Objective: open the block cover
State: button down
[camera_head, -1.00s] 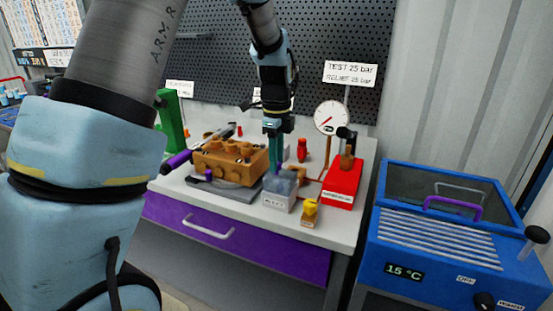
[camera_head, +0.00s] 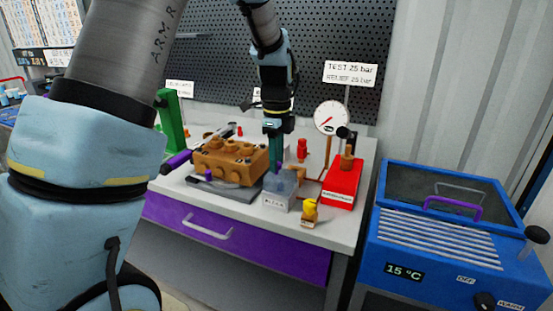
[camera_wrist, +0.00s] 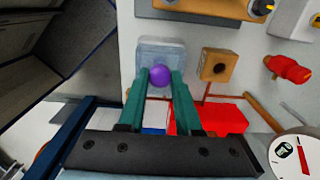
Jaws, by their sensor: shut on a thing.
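The block cover (camera_head: 282,181) is a clear, bluish lid at the small white-labelled box (camera_head: 275,203) near the bench's front edge. In the wrist view the cover (camera_wrist: 152,50) shows as a pale translucent square with a round purple knob (camera_wrist: 160,75). My gripper (camera_wrist: 160,74) is shut on that knob, with one green finger on each side. In the head view my gripper (camera_head: 275,170) points straight down at the cover. The knob is hard to see there. I cannot tell whether the cover touches the box rim.
An orange pump block (camera_head: 230,160) stands close on the left. A small yellow-topped part (camera_head: 310,210) is just right of the box. A red test stand (camera_head: 343,185) with a gauge (camera_head: 331,117) stands further right. A blue bath (camera_head: 450,230) is beyond the bench.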

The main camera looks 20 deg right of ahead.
jog(key=shift+s+r, duration=0.1)
jog(key=shift+s+d+r+t+y+p, duration=0.55)
jog(key=shift+s+d+t+y+p, duration=0.25)
jog(key=shift+t+y+p, duration=0.25)
jog(key=shift+s+d+r+t+y+p, duration=0.2)
jog(key=shift+s+d+t+y+p, duration=0.35)
jog(key=shift+s+d+t+y, duration=0.45)
jog(key=shift+w, duration=0.15)
jog(key=c, duration=0.6)
grip_release()
notch_tip(320, 180, up, 10)
jog(key=b, duration=0.2)
